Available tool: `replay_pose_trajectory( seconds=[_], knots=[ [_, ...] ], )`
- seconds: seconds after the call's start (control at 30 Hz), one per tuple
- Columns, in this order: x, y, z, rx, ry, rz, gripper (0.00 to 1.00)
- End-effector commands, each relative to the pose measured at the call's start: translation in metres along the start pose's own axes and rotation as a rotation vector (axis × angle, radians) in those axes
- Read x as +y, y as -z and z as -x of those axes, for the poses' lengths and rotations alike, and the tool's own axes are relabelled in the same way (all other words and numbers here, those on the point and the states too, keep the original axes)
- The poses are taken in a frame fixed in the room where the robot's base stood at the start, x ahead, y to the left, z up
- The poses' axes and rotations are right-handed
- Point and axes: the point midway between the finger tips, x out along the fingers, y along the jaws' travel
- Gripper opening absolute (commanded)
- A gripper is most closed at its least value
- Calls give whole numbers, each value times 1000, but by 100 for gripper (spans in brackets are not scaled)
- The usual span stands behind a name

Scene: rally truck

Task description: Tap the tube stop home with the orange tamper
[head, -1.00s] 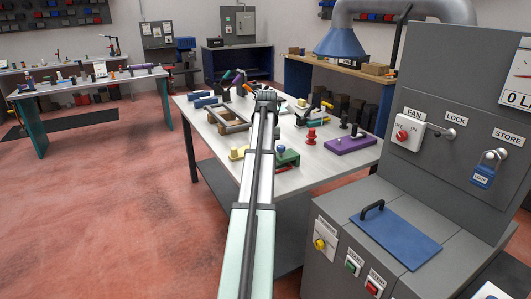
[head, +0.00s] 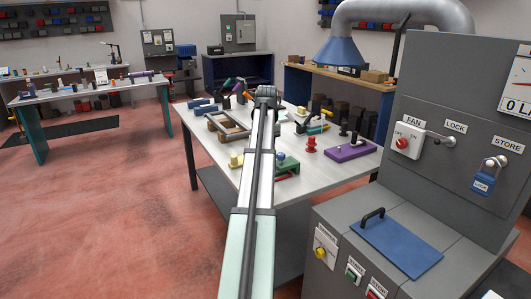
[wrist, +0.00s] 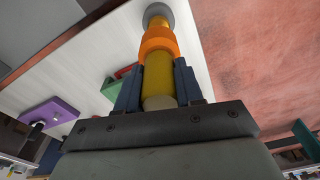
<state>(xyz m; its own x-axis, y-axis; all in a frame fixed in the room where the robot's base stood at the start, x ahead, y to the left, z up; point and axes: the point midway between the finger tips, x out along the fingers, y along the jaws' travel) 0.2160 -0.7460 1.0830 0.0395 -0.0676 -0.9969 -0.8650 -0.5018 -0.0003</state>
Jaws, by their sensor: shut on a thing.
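In the wrist view my gripper (wrist: 159,88) is shut on a yellow cylinder with an orange collar and a grey end, which I take to be the orange tamper (wrist: 158,42). Its grey end points away from the palm. In the head view my gripper (head: 266,92) is seen end-on from behind above the work table, and my arm hides the tamper. I cannot make out the tube stop for certain. A green fixture (head: 287,166) with yellow and blue parts stands right of my arm; the wrist view shows a green piece (wrist: 113,88) beside the tamper.
The work table (head: 225,172) also bears a wooden frame (head: 226,124), a yellow piece (head: 236,160), a red knobbed post (head: 311,146) and a purple block (head: 348,151). A grey cabinet (head: 440,185) with a blue lid (head: 397,243) stands at front right.

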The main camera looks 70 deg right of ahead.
Motion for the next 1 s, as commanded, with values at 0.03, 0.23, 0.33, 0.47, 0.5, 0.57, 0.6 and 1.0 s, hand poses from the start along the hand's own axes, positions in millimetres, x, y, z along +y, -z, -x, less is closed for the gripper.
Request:
replay_pose_trajectory(
  seconds=[0.03, 0.23, 0.33, 0.47, 0.5, 0.57, 0.6, 1.0],
  knots=[
    [0, 0, 0, 0, 0, 0, 0],
    [0, -1, -7, 0, 0, 0, 0],
    [-1, -4, -25, -1, 1, 0, 0],
    [-1, -6, -55, -2, 1, 0, 0],
    [-1, -7, -63, -2, 1, 0, 0],
    [0, -5, -60, 2, -1, 0, 0],
    [0, -4, -59, 2, -1, 0, 0],
    [0, -2, -30, 1, 0, 0, 0]
  ],
)
